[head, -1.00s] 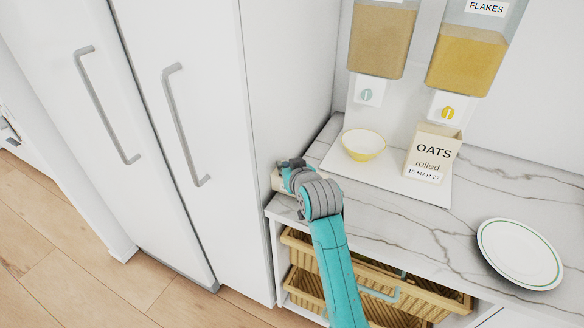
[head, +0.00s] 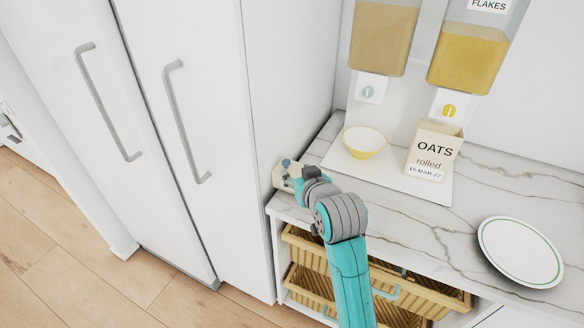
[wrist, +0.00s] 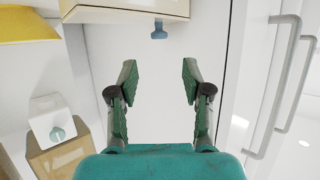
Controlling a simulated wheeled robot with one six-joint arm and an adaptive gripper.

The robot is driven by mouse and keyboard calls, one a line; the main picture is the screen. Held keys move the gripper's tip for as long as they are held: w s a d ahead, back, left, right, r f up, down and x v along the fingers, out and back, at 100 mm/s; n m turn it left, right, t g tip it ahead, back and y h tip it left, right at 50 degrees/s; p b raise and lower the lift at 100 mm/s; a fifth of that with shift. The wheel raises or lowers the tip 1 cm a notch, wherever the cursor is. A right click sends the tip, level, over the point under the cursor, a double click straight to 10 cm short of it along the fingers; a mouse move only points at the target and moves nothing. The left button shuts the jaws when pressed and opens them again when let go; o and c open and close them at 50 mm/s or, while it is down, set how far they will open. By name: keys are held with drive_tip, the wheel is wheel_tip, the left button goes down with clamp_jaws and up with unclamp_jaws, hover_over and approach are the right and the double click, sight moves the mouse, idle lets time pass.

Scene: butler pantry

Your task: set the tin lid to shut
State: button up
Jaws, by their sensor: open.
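A cream box, which I take to be the tin (head: 282,180), stands at the left end of the counter beside the tall white cupboard. A small blue-grey knob (head: 286,163) shows on it. In the wrist view the tin (wrist: 120,9) is at the top edge, partly cut off, with the knob (wrist: 158,31) sticking out toward my gripper (wrist: 159,72). My gripper is open and empty, its fingers apart and short of the knob. In the head view my wrist covers part of the tin. I cannot tell how the lid sits.
A yellow bowl (head: 364,143) and an oats box (head: 433,152) stand on a white board (head: 395,181) right of the tin, under two dispensers. A plate (head: 519,253) lies farther right. Wicker baskets (head: 430,299) are below the counter. The cupboard side (head: 285,90) is close on the left.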

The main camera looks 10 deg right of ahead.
drive_tip(key=shift+v, duration=1.8)
drive_tip(key=shift+s, duration=0.1)
